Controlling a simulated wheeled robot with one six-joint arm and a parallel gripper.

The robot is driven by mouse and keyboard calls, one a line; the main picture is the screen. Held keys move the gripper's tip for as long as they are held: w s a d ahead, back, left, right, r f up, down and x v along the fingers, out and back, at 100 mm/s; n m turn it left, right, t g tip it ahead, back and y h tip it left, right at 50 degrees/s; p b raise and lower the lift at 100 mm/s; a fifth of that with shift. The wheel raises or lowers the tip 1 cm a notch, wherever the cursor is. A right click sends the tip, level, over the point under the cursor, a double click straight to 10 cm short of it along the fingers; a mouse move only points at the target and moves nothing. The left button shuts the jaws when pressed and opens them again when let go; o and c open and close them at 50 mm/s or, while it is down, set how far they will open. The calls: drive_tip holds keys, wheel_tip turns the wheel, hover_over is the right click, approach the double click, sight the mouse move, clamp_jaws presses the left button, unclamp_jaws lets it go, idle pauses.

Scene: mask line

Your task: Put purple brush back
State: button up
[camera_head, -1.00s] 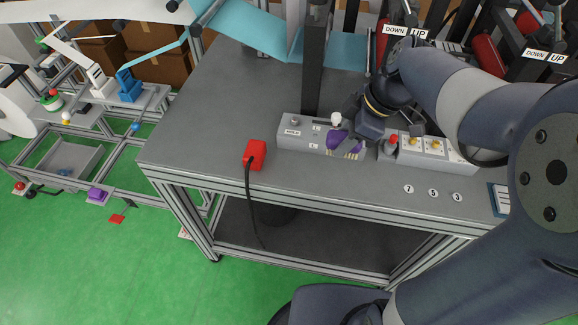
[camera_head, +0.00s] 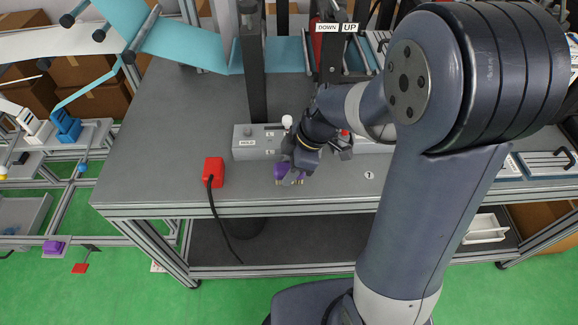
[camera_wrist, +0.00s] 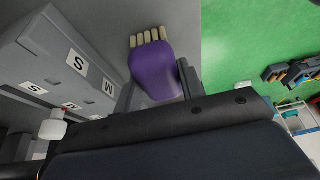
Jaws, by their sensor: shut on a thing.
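The purple brush (camera_head: 281,171) is held in my gripper (camera_head: 294,168) over the front part of the grey table, in front of the control box. In the wrist view the brush (camera_wrist: 155,68) is a rounded purple body with several beige bristle tufts at its far end. My gripper's dark fingers (camera_wrist: 158,88) are shut on either side of it. The brush's near end is hidden by the gripper. It appears to be clear of the control box, but I cannot tell its exact height above the table.
The grey control box (camera_head: 257,143), with a white knob (camera_head: 287,121), stands behind my gripper. A red box (camera_head: 213,171) with a black cable is at the left near the table's front edge. A dark post (camera_head: 252,70) rises behind the control box. The table's left part is bare.

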drive_tip(key=shift+f, duration=0.1)
drive_tip(key=o, duration=0.9)
drive_tip(key=shift+w+d+r, duration=0.1)
drive_tip(key=shift+d+r, duration=0.05)
drive_tip(key=shift+r, duration=0.3)
drive_tip(key=v, duration=1.1)
drive_tip(key=shift+r, duration=0.2)
drive_tip(key=shift+f, duration=0.1)
